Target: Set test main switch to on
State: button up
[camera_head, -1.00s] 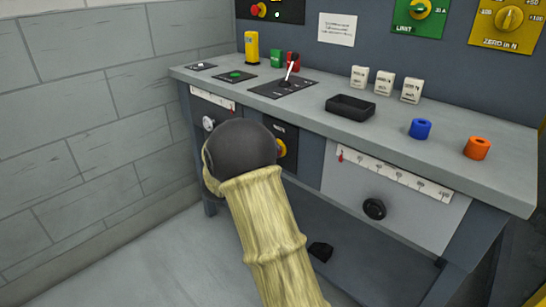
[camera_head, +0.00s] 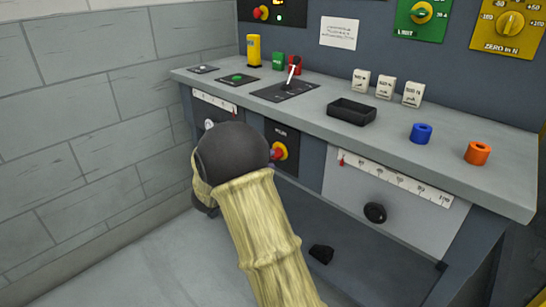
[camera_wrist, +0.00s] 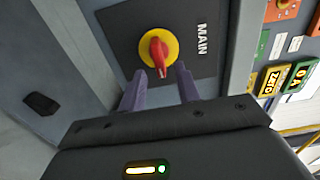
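The main switch is a red knob on a yellow disc (camera_wrist: 158,48), set in a black plate (camera_wrist: 118,28) marked MAIN. In the head view the switch (camera_head: 279,151) shows on the bench's front face, just right of my dark wrist. In the wrist view my gripper (camera_wrist: 158,80) is open, with its two purple-grey fingers apart and pointing at the switch. The knob's red handle lies near the gap between the fingertips. I cannot tell whether they touch it. My gripper is hidden behind my arm in the head view.
The grey bench top (camera_head: 400,130) above carries a black tray (camera_head: 351,111), a blue ring (camera_head: 420,132), an orange ring (camera_head: 478,153) and a lever plate (camera_head: 283,91). A slide scale and black knob (camera_head: 375,213) are to the right. A brick wall (camera_head: 90,110) stands left.

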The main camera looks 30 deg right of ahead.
jog(key=p+v, duration=0.3)
jog(key=v, duration=1.1)
jog(key=w+r+n+t+y+p, duration=0.2)
jog(key=w+n+t+y, duration=0.35)
jog(key=n+y, duration=0.35)
jog(key=s+a+f+n+g+y+p, duration=0.15)
jog(key=s+n+g+y, duration=0.3)
jog(key=s+n, duration=0.8)
jog(key=s+a+f+n+g+y+p, duration=0.15)
jog(key=s+n+g+y, duration=0.3)
jog(key=s+n, duration=0.8)
notch_tip(320, 180, up, 36)
jog(key=m+h+p, duration=0.1)
jog(key=m+p, duration=0.1)
jog(key=p, duration=3.5)
jog(key=shift+s+d, duration=0.3)
jog(key=shift+s, duration=0.1)
